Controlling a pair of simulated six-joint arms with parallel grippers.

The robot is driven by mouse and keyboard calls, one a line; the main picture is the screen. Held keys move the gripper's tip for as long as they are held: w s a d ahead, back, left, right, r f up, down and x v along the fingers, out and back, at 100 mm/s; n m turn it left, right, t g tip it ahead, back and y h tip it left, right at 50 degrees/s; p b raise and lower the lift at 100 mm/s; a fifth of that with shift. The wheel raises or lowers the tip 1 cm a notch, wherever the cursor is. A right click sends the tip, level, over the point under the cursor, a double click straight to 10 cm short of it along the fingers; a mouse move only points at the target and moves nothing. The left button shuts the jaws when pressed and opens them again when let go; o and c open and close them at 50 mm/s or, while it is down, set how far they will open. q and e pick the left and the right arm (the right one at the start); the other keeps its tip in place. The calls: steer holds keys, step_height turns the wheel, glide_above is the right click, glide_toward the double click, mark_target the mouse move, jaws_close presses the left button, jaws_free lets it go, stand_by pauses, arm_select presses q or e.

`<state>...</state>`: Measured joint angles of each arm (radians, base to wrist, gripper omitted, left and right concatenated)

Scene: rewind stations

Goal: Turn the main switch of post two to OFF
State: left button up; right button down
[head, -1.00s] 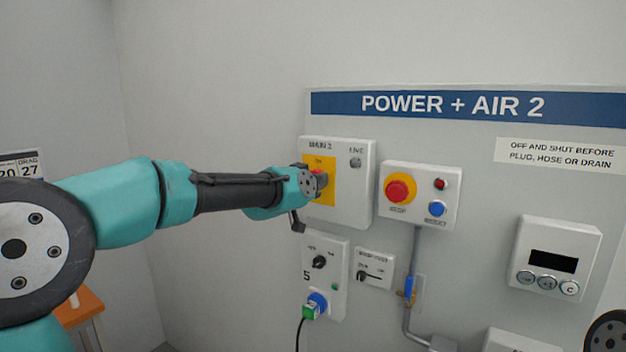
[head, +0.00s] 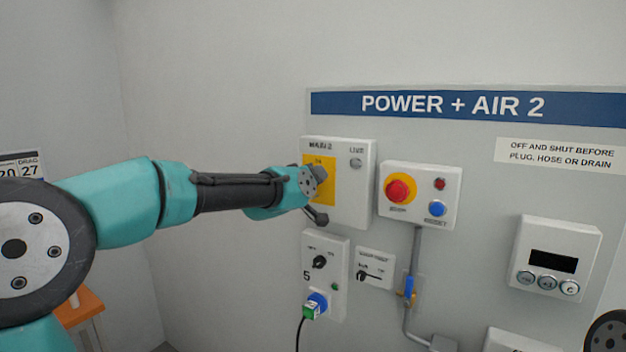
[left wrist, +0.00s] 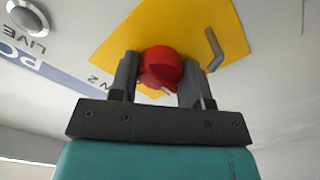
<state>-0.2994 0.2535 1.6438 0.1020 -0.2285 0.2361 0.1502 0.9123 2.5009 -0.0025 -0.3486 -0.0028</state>
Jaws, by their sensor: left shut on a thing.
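The main switch of post two is a white box (head: 354,205) marked MAIN 2 with a yellow plate (head: 326,190), on the wall panel. Its red knob (left wrist: 160,64) shows in the left wrist view in front of the yellow plate (left wrist: 115,42). My left gripper (head: 320,174) is at the plate. In the left wrist view its fingers (left wrist: 160,75) are shut on the red knob, one at each side. In the head view the gripper hides the knob. The LIVE lamp (head: 356,163) looks grey. My right gripper is not in view.
Right of the switch box is a box with a red push button (head: 398,190) and a blue button (head: 437,208). Below are a socket box (head: 340,262) with a plugged green connector (head: 311,311), a small dial plate (head: 374,258) and a pipe with a blue valve handle (head: 409,285).

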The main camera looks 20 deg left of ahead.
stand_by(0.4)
arm_select(q)
steer(key=o, duration=0.9)
steer(key=shift+s, duration=0.15)
steer(key=v, duration=1.7)
